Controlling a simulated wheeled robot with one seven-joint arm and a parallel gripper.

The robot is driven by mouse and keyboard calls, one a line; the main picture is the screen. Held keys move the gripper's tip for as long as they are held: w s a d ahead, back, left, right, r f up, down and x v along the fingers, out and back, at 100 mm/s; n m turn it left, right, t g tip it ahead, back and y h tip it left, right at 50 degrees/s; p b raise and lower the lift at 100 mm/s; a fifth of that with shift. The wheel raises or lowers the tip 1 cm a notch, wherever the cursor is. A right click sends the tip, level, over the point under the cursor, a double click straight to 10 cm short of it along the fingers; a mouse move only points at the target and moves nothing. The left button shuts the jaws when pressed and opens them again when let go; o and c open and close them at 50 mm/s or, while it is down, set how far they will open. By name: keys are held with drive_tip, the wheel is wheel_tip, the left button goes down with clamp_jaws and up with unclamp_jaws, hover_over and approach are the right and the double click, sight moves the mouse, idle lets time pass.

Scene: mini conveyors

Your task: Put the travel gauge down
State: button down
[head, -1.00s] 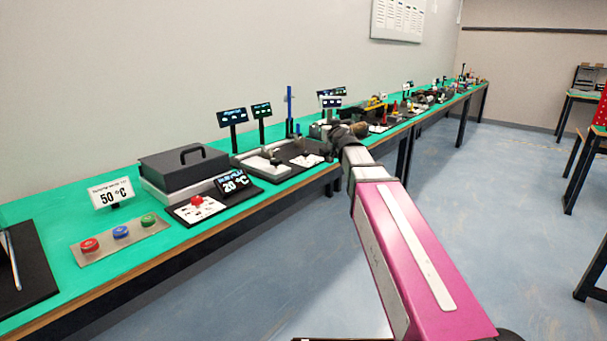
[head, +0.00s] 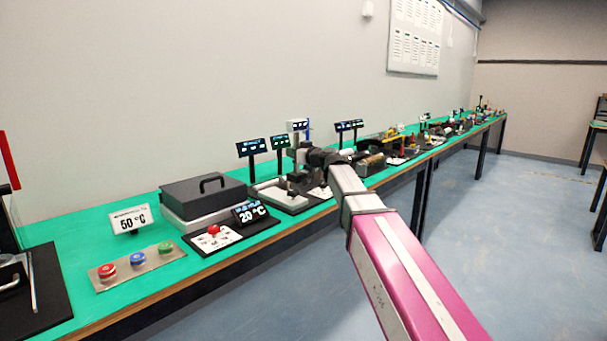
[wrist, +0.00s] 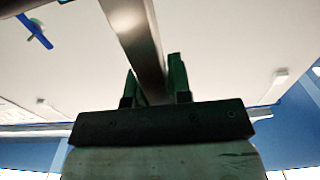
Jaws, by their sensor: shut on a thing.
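A long metallic bar (wrist: 137,35), apparently the travel gauge, runs between the two dark fingers of my gripper (wrist: 153,66) in the wrist view. My gripper is shut on it, and the bar reaches past the top edge of that view. In the head view my gripper (head: 300,156) is small and dark at the end of my arm, in front of the bench fixtures. The gauge cannot be clearly told apart from the dark parts and small displays there. Its far end is out of sight.
A long green bench (head: 90,237) runs along the wall. Green surface shows around the button panel. Blue floor (head: 490,240) lies open at right.

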drive_tip(key=w+d+f, duration=0.4)
drive_tip(key=d+f, duration=0.5)
drive_tip(key=f, duration=0.1)
drive_tip(key=shift+w, duration=0.3)
drive_tip(key=shift+f, duration=0.1)
drive_tip(key=c, duration=1.1)
unclamp_jaws()
drive_tip(key=shift+o, duration=0.2)
drive_tip(key=v, duration=1.2)
